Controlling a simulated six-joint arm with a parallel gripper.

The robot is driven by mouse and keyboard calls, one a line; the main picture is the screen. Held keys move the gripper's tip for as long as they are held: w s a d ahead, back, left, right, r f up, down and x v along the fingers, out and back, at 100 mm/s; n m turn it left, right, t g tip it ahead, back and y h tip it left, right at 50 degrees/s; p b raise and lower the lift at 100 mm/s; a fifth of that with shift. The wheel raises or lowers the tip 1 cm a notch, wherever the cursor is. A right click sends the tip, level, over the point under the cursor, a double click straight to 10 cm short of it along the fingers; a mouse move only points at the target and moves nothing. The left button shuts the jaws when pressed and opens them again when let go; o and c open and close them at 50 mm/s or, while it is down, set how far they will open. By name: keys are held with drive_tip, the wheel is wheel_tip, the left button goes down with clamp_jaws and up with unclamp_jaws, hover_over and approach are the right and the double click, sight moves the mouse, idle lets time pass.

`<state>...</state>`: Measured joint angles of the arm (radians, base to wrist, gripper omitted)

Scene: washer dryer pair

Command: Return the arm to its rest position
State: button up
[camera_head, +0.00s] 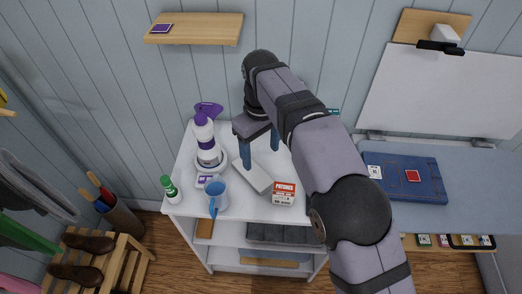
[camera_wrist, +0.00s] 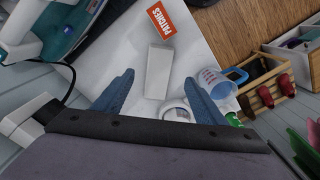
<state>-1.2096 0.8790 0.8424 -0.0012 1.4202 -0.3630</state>
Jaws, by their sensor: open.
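My gripper (camera_head: 261,160) is open and points down over the white shelf unit's top (camera_head: 233,213). Its two blue fingers stand apart with nothing held between them. A pale grey block (camera_head: 254,178) lies on the top just below the fingers. In the wrist view, the block (camera_wrist: 158,72) shows beyond the open fingertips (camera_wrist: 160,97). I cannot tell how high the fingertips are above the surface. My arm reaches in from the lower right, bent at the elbow, and hides the right part of the shelf top.
A wall shelf (camera_head: 196,28) is above.

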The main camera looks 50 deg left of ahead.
idle(0.4)
drive_tip(key=w+d+r+m, duration=0.3)
drive_tip(key=w+d+m, duration=0.1)
drive_tip(key=w+d, duration=0.55)
drive_tip(key=w+d+f+m, duration=0.1)
drive_tip(key=w+d+m, duration=0.15)
drive_tip(key=d, duration=0.65)
drive_tip(key=w+d+m, duration=0.2)
drive_tip(key=w+d, duration=0.1)
drive_tip(key=d, duration=0.5)
drive_tip(key=s+d+f+m, duration=0.1)
drive_tip(key=d+m, duration=0.1)
drive_tip(key=d, duration=0.5)
drive_tip(key=s+d+f+m, duration=0.1)
drive_tip(key=d+f+m, duration=0.1)
drive_tip(key=d, duration=0.4)
drive_tip(key=s+d+f+m, duration=0.4)
drive_tip(key=s+d+m, duration=0.1)
drive_tip(key=s+d, duration=0.5)
drive_tip(key=d, duration=0.2)
drive_tip(key=shift+s+d+f, duration=0.3)
drive_tip(key=shift+s+f, duration=0.05)
drive_tip(key=shift+f, duration=0.05)
drive_tip(key=shift+m, duration=0.25)
